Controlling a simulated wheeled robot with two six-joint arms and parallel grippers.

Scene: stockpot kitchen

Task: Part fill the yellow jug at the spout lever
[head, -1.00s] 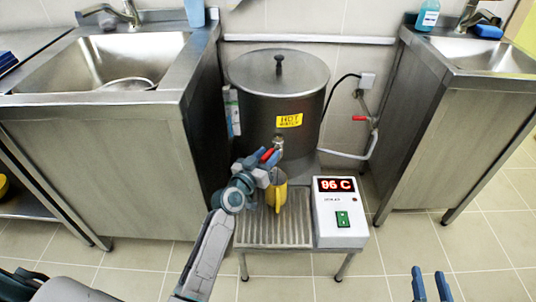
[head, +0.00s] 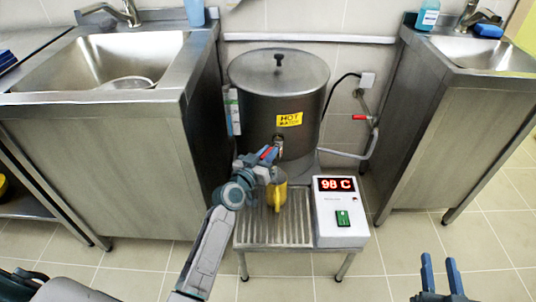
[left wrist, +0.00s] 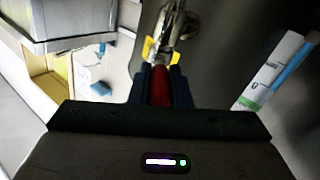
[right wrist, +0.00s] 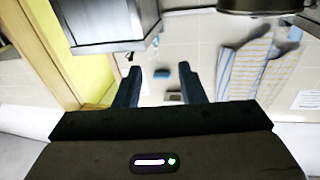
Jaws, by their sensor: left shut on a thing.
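The yellow jug (head: 281,194) stands upright on the ribbed drip tray (head: 258,232), under the metal spout (head: 279,146) of the large steel pot (head: 252,108). A small yellow part of it shows in the left wrist view (left wrist: 148,48). My left gripper (head: 268,155) is shut on the red spout lever (left wrist: 160,84), just above the jug. My arm covers part of the jug in the head view. Water in the jug or falling from the spout cannot be made out. My right gripper (head: 440,272) is open and empty, low at the front right.
A white control box (head: 341,230) with a red display reading 98 C and a green switch sits right of the drip tray. Steel sink units (head: 130,170) (head: 455,140) stand on both sides. Tiled floor in front is clear.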

